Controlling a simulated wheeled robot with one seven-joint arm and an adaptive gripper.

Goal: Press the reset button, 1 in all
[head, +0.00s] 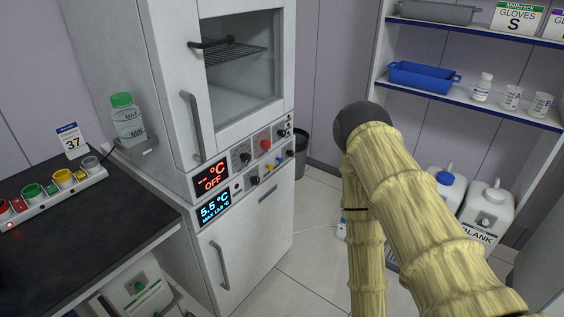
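A grey-white cabinet (172,112) with a glass-windowed upper door and a lower door stands left of centre. Its control panel has an upper display (211,177) showing "°C OFF" in red and a lower display (215,208) showing "5.5 °C" in blue, with a smaller "MAX" line. A red round button (265,144) sits on the upper strip among dark knobs. A small round control (237,189) is beside the lower display. The labels are too small to tell which is the reset button. My arm crosses the right side; my gripper is not visible.
A black bench (90,225) at left holds a strip of coloured caps (52,186). A green-capped bottle (127,118) sits on a bracket on the cabinet side. Shelves with a blue tray (422,78) and white canisters (486,210) are at right. Floor in front of the cabinet is mostly clear.

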